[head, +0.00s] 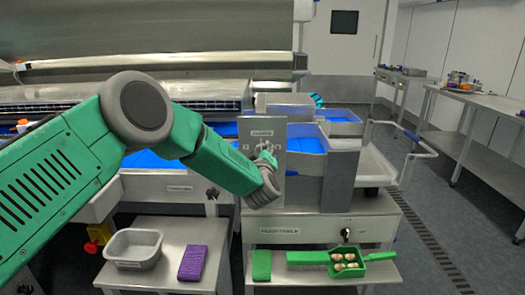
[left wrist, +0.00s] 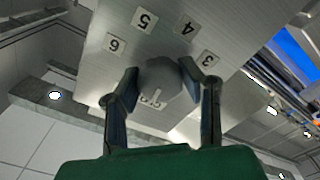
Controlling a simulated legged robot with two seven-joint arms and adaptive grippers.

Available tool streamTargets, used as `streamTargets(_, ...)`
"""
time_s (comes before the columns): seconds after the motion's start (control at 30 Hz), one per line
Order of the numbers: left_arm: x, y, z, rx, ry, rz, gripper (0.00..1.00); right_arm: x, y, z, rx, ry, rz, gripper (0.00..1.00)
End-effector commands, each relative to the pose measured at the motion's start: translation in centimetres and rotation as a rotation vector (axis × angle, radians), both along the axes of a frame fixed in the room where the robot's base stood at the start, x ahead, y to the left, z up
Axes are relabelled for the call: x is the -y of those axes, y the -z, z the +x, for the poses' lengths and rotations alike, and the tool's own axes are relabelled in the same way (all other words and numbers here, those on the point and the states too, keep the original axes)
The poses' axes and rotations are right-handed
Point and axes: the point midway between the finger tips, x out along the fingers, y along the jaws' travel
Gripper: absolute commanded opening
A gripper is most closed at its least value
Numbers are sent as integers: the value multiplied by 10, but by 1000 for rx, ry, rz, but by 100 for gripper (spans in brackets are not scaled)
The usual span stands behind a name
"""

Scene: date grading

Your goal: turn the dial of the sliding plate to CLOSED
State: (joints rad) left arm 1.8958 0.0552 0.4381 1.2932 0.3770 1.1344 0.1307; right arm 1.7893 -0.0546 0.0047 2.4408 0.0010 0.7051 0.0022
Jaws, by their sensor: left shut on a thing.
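The upright grey metal plate (head: 279,131) stands at the middle of the machine in the head view, with a label at its top. In the left wrist view the plate (left wrist: 185,55) carries number tags 6, 5, 4 and 3 around a round grey dial (left wrist: 162,78). My left gripper (head: 268,152) is at the plate's face and mostly covers the dial in the head view. In the left wrist view the fingers of my left gripper (left wrist: 160,88) are closed on the dial from both sides. Lettering below the dial is partly hidden. My right gripper is not in view.
A grey bin (head: 133,248) and a purple block (head: 193,262) are on the lower left shelf. A green block (head: 261,265) and a green scoop (head: 345,266) holding several dates are on the lower right shelf. Blue-lined trays (head: 307,142) stand right of the plate. The right aisle is clear.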

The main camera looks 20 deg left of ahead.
Motion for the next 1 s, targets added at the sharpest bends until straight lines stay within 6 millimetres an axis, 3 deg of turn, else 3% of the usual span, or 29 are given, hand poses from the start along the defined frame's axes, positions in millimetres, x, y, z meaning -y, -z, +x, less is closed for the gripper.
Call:
streamTargets(0.03, 4, 10, -3, -27, 8, 26, 5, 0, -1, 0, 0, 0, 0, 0)
streamTargets(0.33, 3, 11, -3, -56, 8, 120, 5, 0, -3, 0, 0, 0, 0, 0)
streamTargets(0.83, 3, 11, -3, -61, 9, 138, 5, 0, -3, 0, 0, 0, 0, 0)
streamTargets(0.87, 3, 11, -3, -61, 9, 138, 37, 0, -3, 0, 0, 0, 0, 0)
streamTargets(0.9, 3, 10, -3, -60, 8, 138, 51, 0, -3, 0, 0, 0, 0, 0)
streamTargets(1.0, 3, 8, -2, -55, 6, 137, 55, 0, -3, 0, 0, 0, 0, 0)
